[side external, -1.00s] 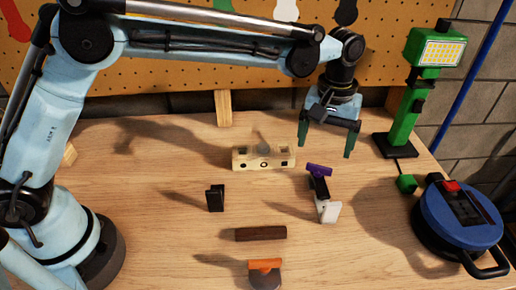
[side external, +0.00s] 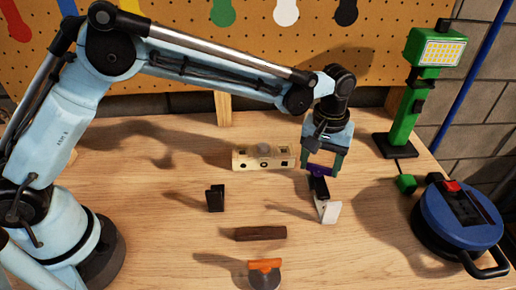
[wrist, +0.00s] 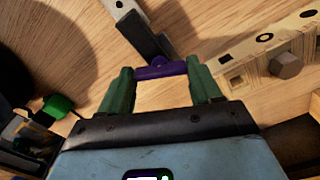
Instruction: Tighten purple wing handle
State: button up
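The purple wing handle (side external: 321,171) sits on the far end of a black-and-white clamp-like piece (side external: 327,208) standing on the bench. My gripper (side external: 320,166) is lowered over the handle, pointing down. In the wrist view, the handle (wrist: 160,69) lies lengthwise between the two green fingertips of my gripper (wrist: 159,72). The fingers are well apart, one by each end of the handle. I cannot tell whether they touch it. The clamp-like piece's black bar and pale end (wrist: 118,8) extend away from the handle in the wrist view.
A pale wooden block (side external: 248,159) with holes and a grey bolt head stands left of my gripper. A black upright piece (side external: 215,198), a dark brown bar (side external: 261,234) and an orange-topped tool (side external: 265,266) lie nearer. A green lamp (side external: 413,105) and a blue reel (side external: 458,230) stand right.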

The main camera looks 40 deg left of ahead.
jog(key=c, duration=0.4)
jog(key=shift+c, duration=0.2)
jog(key=shift+m, duration=0.4)
jog(key=m, duration=0.3)
jog(key=shift+m, duration=0.3)
jog(key=m, duration=0.3)
jog(key=shift+m, duration=0.3)
jog(key=m, duration=0.6)
jog(key=shift+m, duration=0.4)
jog(key=o, duration=1.1)
jog(key=shift+c, duration=0.2)
